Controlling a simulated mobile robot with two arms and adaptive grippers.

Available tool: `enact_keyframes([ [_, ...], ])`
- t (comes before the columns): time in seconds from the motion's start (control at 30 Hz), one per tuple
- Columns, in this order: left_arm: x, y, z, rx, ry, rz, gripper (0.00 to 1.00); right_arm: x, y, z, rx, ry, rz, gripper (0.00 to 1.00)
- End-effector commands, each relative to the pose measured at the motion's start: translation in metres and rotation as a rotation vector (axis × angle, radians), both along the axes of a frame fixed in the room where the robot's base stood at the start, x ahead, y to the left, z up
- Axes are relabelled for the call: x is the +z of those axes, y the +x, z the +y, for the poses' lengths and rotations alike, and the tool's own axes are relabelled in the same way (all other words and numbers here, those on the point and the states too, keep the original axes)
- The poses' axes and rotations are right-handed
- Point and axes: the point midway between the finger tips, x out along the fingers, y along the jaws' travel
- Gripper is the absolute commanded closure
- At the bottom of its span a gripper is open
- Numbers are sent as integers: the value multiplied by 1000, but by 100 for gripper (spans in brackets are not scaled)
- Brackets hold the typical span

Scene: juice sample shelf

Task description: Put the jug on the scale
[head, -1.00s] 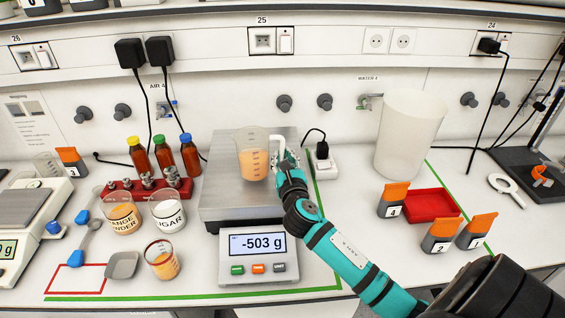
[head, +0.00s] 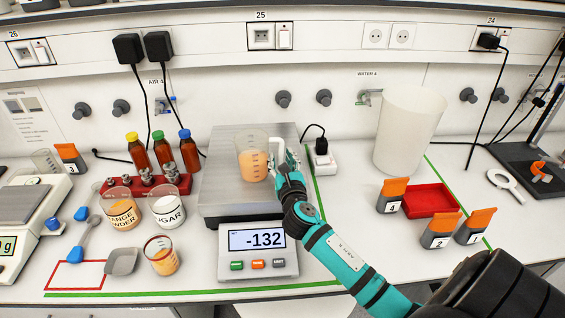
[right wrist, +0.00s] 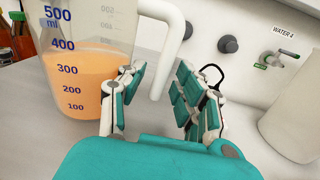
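The clear jug (head: 252,160) with orange liquid stands upright on the steel plate of the scale (head: 222,197), towards its right side. The scale's display reads -132. My right gripper (head: 288,165) is at the jug's handle, on its right. In the right wrist view the jug (right wrist: 80,75) is at the left, liquid a little above the 300 mark. The white handle (right wrist: 176,35) hangs between the spread fingers of my right gripper (right wrist: 160,95), with gaps on both sides. My left gripper is not in view.
Orange powder (head: 122,213) and sugar (head: 166,208) beakers and a small cup (head: 161,256) stand left of the scale. Bottles in a red rack (head: 148,188) are behind them. A tall white container (head: 408,133) and a red tray (head: 432,201) are to the right.

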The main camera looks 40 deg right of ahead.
Motion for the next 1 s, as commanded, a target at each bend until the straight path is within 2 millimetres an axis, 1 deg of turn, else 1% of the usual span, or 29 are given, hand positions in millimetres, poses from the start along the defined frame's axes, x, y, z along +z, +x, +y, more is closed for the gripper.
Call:
enact_keyframes([
  [0.07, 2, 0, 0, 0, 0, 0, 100, 4, -1, 0, 0, 1, 0, 67],
  [0.17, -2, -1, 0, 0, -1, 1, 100, 1, -12, 6, 2, 0, 0, 67],
  [0.27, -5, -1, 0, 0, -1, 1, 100, 0, -30, 14, 3, 0, 1, 67],
  [0.4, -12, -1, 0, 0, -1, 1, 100, 1, -59, 27, 2, 1, 0, 67],
  [0.6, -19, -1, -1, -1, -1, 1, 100, 1, -92, 43, 2, 1, 0, 67],
  [0.7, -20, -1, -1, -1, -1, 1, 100, 2, -102, 47, 0, -1, 0, 67],
  [0.8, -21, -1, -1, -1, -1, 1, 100, 4, -107, 50, 0, 0, -1, 67],
  [1.0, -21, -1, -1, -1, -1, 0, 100, 4, -109, 51, 0, 0, -1, 67],
])
